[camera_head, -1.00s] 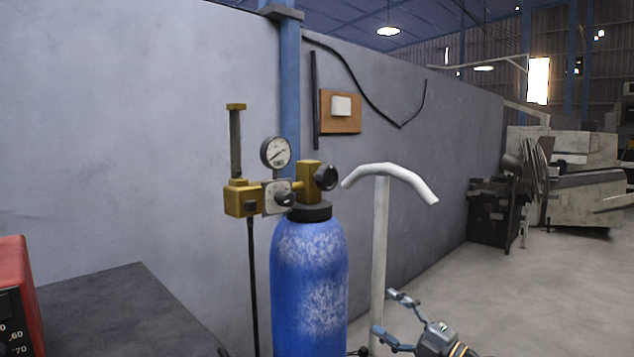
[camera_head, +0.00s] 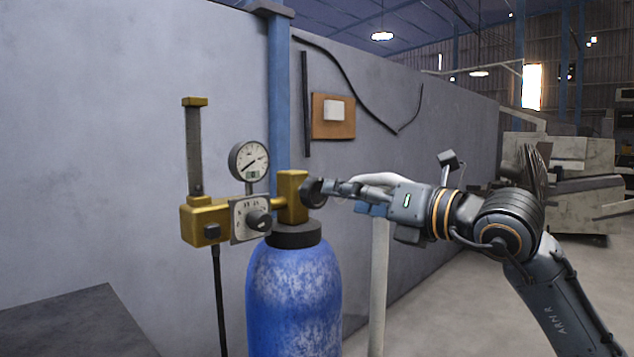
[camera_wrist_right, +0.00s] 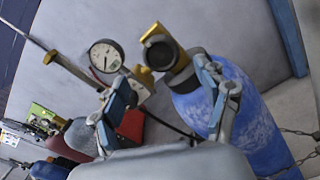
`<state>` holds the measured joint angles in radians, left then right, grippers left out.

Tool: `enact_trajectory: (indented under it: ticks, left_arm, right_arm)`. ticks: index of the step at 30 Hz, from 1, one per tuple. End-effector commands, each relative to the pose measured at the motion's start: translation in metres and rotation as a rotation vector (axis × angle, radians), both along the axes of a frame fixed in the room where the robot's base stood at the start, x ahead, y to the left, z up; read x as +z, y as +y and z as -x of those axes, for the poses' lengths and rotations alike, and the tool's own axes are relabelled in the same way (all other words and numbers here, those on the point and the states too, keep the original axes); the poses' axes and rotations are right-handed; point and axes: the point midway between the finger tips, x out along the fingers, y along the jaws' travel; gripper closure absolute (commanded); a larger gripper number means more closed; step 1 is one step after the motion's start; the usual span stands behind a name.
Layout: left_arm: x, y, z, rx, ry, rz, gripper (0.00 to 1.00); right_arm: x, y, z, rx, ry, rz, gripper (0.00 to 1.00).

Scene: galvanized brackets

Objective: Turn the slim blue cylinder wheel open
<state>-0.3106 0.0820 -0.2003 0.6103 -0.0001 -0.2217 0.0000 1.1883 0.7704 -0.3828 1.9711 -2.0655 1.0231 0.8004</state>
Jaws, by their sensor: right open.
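The slim blue cylinder (camera_head: 293,298) stands upright in the middle of the head view; it also shows in the right wrist view (camera_wrist_right: 248,115). Its round black wheel (camera_head: 314,192) sits on the right side of a brass valve on top. In the right wrist view the wheel (camera_wrist_right: 160,53) faces me, just beyond the gap between the fingers. My right gripper (camera_head: 342,189) is open, comes in from the right and points at the wheel. Its fingertips are at or very near the rim; I cannot tell if they touch. My left gripper is not in view.
A brass regulator (camera_head: 205,223) with a round gauge (camera_head: 249,161) and a black knob is left of the valve. A dark table top (camera_head: 75,325) is at lower left. A chain (camera_wrist_right: 300,132) runs beside the cylinder.

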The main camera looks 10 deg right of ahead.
Motion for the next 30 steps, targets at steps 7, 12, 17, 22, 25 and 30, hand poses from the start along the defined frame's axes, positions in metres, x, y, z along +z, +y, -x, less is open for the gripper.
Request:
enact_trajectory:
  ticks: [7, 12, 17, 22, 25, 30]
  left_arm:
    - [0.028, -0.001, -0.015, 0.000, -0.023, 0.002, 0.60]
    - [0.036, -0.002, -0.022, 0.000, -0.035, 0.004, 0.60]
    - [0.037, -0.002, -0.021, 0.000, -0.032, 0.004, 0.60]
    - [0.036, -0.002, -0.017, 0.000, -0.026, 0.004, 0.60]
    - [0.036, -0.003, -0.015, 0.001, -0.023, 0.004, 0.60]
    - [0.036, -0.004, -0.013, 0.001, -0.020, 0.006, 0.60]
  right_arm:
    - [0.003, 0.028, -0.041, 0.001, 0.003, 0.000, 0.25]
    - [0.002, 0.037, -0.057, 0.001, 0.001, -0.001, 0.25]
    - [0.000, 0.041, -0.062, 0.000, 0.001, -0.001, 0.25]
    - [-0.001, 0.041, -0.062, 0.000, 0.000, 0.000, 0.25]
    - [0.000, 0.041, -0.062, 0.000, 0.001, -0.001, 0.33]
    - [0.000, 0.041, -0.062, 0.000, 0.001, -0.001, 0.68]
